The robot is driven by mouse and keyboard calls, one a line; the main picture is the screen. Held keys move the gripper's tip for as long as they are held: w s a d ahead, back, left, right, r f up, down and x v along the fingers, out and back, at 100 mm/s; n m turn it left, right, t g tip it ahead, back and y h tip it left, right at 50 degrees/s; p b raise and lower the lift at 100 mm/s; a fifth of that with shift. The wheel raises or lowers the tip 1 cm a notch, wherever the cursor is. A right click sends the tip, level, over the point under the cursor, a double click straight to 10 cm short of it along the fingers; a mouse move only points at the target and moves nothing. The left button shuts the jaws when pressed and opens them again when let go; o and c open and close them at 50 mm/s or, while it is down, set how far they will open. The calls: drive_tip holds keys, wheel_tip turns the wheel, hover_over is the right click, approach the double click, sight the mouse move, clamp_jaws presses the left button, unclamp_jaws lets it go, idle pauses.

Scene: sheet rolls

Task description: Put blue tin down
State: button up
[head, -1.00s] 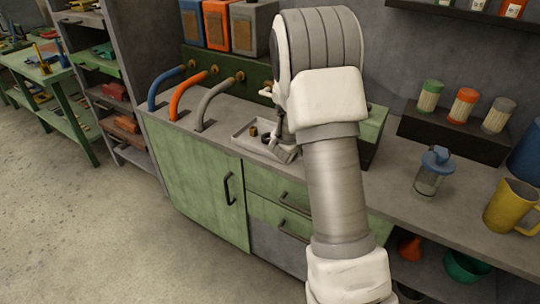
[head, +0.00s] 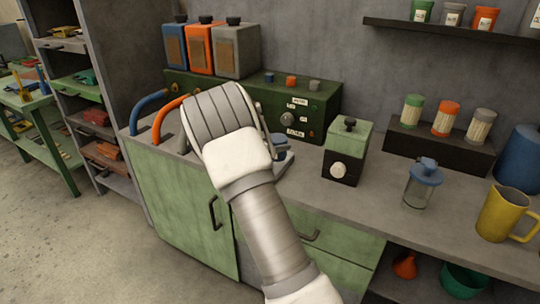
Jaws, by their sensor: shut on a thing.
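My gripper (head: 272,142) is mostly hidden behind my own wrist and forearm, low over the counter at the tray. A small dark blue patch (head: 284,153) shows just to the right of my wrist. It looks like part of the blue tin held in the jaws, but its shape and whether it touches anything are hidden. The grey tray (head: 288,172) shows only at its right edge beside my wrist.
A green and black box with a white knob (head: 338,170) stands right of my arm. Further right are a blue-lidded jar (head: 424,177) and a yellow jug (head: 503,212). A dark green control box (head: 322,112) stands behind. Counter space (head: 385,185) between box and jar is clear.

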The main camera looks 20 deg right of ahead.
drive_tip(key=shift+w+a+f, duration=0.4)
drive_tip(key=shift+w+a, duration=0.05)
drive_tip(key=shift+w, duration=0.2)
wheel_tip(320, 180, down, 4)
drive_tip(key=shift+f+b, duration=0.1)
drive_tip(key=shift+b, duration=0.2)
drive_tip(key=o, duration=1.4)
drive_tip(key=shift+a, duration=0.1)
